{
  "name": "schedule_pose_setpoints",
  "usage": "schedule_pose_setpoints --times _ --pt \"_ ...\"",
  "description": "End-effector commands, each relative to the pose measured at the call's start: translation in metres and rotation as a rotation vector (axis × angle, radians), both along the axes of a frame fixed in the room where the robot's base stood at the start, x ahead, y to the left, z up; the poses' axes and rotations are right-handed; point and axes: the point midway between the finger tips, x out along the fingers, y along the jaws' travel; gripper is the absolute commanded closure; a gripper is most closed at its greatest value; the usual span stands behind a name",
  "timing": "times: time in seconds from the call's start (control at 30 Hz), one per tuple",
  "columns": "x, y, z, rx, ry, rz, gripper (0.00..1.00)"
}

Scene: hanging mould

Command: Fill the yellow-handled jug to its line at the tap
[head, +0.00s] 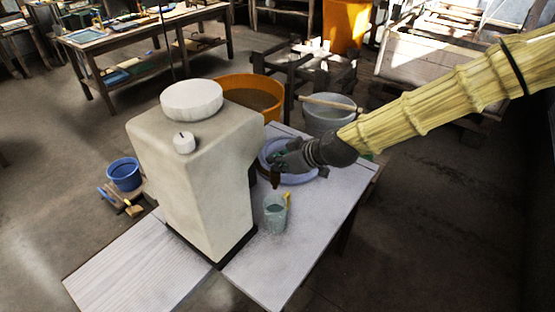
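The translucent jug (274,216) with a yellow handle stands upright on the pale table (315,222), beside the big off-white block-shaped vessel. Its handle is on the right side, and its fill line and any water level are too small to read. My dark grey gripper (277,163) is above and behind the jug, apart from it, over a lavender basin (305,178). Its fingers are small and dark, so I cannot tell their opening or whether they hold anything. No tap is clearly visible; a dark part (253,177) shows on the vessel's right side.
The off-white vessel (200,185) with a round lid (192,99) blocks the view left of the jug. An orange tub (235,85) and a grey bucket (327,120) stand behind. A blue bucket (123,174) is at left. The table right of the jug is clear.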

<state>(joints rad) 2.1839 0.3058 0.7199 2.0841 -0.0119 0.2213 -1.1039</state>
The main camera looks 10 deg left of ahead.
Motion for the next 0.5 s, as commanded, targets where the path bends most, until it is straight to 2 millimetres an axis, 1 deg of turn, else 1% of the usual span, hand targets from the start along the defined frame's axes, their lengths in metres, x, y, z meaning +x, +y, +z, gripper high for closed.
schedule_pose_setpoints --times 0.03,0.2,0.23,0.5 --pt "-0.003 -0.001 0.007 -0.003 0.005 0.002 1.0" --pt "-0.004 -0.002 0.037 0.002 -0.007 0.003 1.0" --pt "-0.004 -0.005 0.034 0.002 -0.007 0.001 1.0" --pt "-0.012 -0.025 0.055 0.005 -0.012 -0.001 1.0"
